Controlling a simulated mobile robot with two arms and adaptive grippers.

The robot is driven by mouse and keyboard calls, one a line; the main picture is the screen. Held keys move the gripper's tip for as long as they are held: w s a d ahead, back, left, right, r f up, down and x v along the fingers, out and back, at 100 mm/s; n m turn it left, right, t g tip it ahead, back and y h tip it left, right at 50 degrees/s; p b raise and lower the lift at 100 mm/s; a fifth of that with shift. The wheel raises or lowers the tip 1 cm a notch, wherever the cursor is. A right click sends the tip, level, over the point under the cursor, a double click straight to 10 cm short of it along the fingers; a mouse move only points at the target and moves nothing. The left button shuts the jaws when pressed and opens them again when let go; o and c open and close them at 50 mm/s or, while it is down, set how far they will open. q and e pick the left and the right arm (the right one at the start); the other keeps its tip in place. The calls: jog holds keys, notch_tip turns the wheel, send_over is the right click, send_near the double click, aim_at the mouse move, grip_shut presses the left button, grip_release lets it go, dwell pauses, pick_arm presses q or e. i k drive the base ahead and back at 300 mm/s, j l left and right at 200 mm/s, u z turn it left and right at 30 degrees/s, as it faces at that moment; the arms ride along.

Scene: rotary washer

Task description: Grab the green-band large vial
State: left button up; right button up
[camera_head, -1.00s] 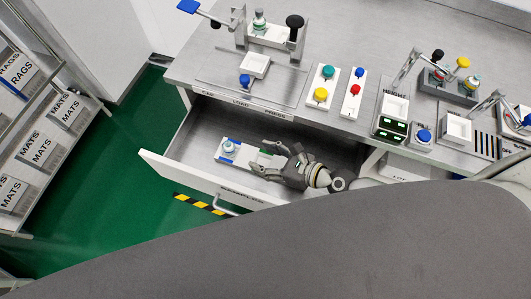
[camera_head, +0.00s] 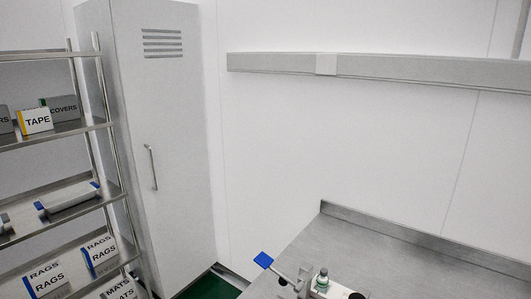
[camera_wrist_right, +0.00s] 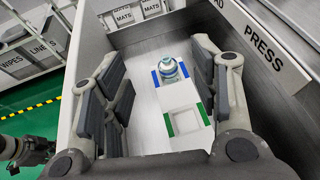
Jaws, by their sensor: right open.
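In the right wrist view, a vial (camera_wrist_right: 173,69) with a pale top and a bluish band stands in the blue-marked slot of a white holder (camera_wrist_right: 178,96) inside the drawer. The green-marked slot nearer the camera is empty. My right gripper (camera_wrist_right: 160,88) is open, with its fingers to either side of the holder and nothing gripped. In the head view, another vial (camera_head: 322,279) with a greenish top shows at the bottom edge, on the press; its band is hard to read. A dark part at the left edge of the wrist view (camera_wrist_right: 24,150) may be my left gripper; its fingers are unclear.
In the head view, a blue-tipped press lever (camera_head: 264,260) is beside the vial. A shelf rack (camera_head: 60,130) and tall cabinet (camera_head: 160,120) stand left.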

aim_at(322, 283)
jog(key=k+l, duration=0.35)
jog(key=l, duration=0.2)
jog(key=k+l, duration=0.35)
jog(key=l, duration=0.15)
